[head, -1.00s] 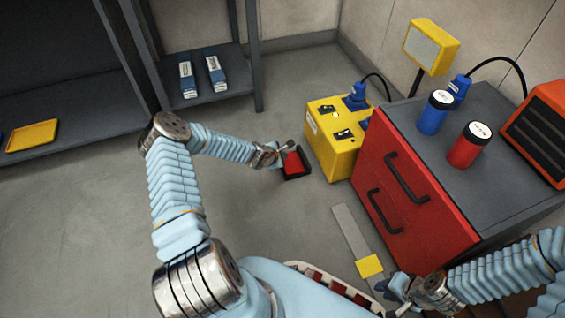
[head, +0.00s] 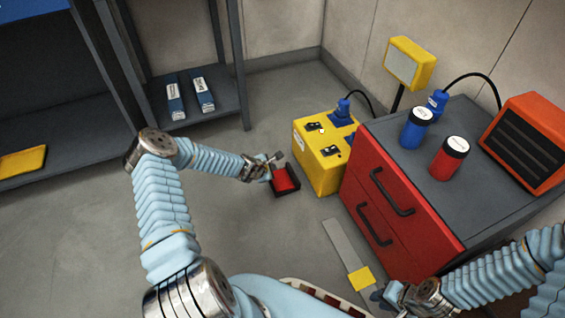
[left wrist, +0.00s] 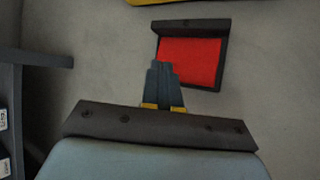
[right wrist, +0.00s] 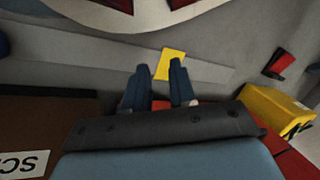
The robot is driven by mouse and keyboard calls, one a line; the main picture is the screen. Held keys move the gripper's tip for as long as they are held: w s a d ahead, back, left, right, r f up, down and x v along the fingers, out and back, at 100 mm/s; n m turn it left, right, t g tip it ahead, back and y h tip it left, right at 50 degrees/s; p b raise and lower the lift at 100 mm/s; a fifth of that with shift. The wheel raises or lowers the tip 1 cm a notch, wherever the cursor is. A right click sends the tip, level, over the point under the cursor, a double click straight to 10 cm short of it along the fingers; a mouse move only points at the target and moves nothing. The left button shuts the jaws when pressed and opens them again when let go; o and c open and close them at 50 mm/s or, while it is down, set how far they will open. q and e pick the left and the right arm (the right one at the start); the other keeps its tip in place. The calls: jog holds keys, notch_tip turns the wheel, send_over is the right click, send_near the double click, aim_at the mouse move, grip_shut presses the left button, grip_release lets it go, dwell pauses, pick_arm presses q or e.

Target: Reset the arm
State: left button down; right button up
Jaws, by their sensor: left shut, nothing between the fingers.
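A red pad in a black frame (head: 286,180) lies on the floor beside the yellow box. My left gripper (head: 274,160) is close by it on the left and is empty. In the left wrist view the left gripper's fingers (left wrist: 160,68) are shut together and overlap the lower left edge of the red pad (left wrist: 195,62); I cannot tell whether they touch it. My right gripper (head: 382,296) is low in front of the red cabinet. In the right wrist view its fingers (right wrist: 157,65) are apart, with a yellow patch (right wrist: 172,64) seen beyond them.
A yellow box (head: 318,165) with switches and a blue plug stands behind the pad. A red drawer cabinet (head: 400,215) carries a blue can (head: 416,132), a red can (head: 448,160) and an orange unit (head: 528,140). A grey strip (head: 340,245) lies on the floor. Floor at left is clear.

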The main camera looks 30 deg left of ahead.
pick_arm(q)
jog(key=s+d+m+g+h, duration=0.2)
jog(key=s+d+m, duration=0.35)
jog(key=d, duration=0.45)
jog(key=s+d+m+g+h, duration=0.1)
jog(key=s+d+m, duration=0.5)
jog(key=d, duration=0.4)
jog(key=s+d+r+m+g+h, duration=0.1)
jog(key=s+d+r+m+g, duration=0.2)
jog(key=s+m, duration=0.45)
jog(key=s+d+m+g, duration=0.2)
jog(key=s+m, duration=0.2)
jog(key=s, duration=0.5)
notch_tip(320, 180, up, 13)
jog(key=s+d+m+p, duration=0.1)
jog(key=p, duration=1.1)
jog(key=shift+s+p, duration=0.3)
